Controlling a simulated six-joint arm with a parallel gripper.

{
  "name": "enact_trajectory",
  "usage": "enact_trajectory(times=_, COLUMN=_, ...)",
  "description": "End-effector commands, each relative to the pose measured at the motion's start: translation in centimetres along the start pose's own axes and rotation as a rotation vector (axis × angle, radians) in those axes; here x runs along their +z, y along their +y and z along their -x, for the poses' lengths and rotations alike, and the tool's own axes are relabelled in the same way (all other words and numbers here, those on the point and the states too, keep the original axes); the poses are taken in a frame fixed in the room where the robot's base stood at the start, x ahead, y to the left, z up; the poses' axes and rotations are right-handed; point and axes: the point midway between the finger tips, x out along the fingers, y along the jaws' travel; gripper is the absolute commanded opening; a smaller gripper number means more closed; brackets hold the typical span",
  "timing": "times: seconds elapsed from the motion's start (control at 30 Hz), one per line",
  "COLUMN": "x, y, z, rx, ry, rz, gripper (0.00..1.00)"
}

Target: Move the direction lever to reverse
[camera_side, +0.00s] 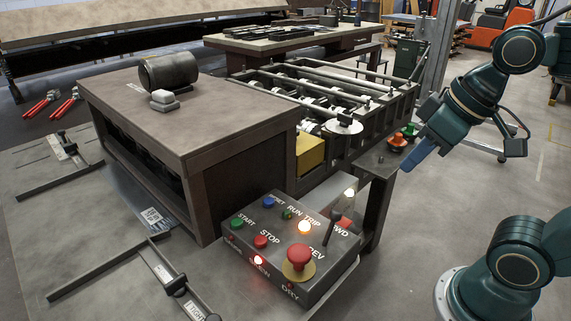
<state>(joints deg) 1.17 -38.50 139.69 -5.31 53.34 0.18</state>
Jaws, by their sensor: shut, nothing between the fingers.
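The direction lever (332,228) is a short black stick with a dark knob on the right part of the grey control box (333,272). It stands between a partly hidden label ending in "WD" behind it and one ending in "EV" in front of it. It looks nearly upright with its top tipped slightly toward the back; its exact setting is hard to tell. My gripper (408,164), with blue fingers, is shut and empty. It hangs in the air at the upper right of the box, well apart from the lever, pointing down and left.
A red mushroom button (299,257) stands close in front of the lever. A brown-topped machine housing (190,115) and a roller frame (335,85) rise behind. Orange and green knobs (398,141) sit near my gripper.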

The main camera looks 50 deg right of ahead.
Motion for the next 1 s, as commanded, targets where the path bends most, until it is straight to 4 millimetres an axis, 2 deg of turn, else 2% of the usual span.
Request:
enact_trajectory(times=0.53, x=-6.0, y=-2.9, z=-0.8, rx=-0.183, ry=-0.181, rz=0.204, gripper=0.00)
enact_trajectory(times=1.0, x=-10.3, y=-2.8, z=-2.9, rx=-0.343, ry=-0.323, rz=0.399, gripper=0.00)
